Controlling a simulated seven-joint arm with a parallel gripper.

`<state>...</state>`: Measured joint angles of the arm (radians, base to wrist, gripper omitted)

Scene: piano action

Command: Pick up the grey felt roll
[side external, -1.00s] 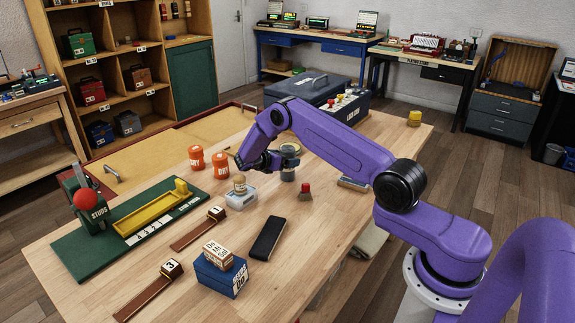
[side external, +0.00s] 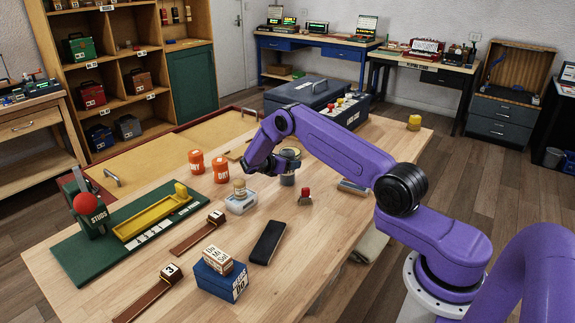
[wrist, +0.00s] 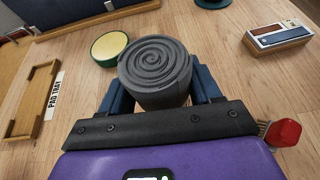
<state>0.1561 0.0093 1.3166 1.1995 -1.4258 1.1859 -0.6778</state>
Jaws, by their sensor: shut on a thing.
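The grey felt roll (wrist: 158,70) stands upright between my fingers in the wrist view, its spiral end facing up. My gripper (wrist: 161,98) is shut on it, with one blue finger against each side. In the side view my gripper (side external: 274,168) is at the roll (side external: 287,179), which shows as a dark grey cylinder, partly hidden by the fingers. I cannot tell whether its base touches the table.
A wooden pad tray (wrist: 32,100) lies left of the roll and a round green-rimmed pad (wrist: 109,46) sits just behind it. A red-topped item (side external: 305,195) and a clear box (side external: 241,203) stand close by. The table front centre holds a black block (side external: 268,242).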

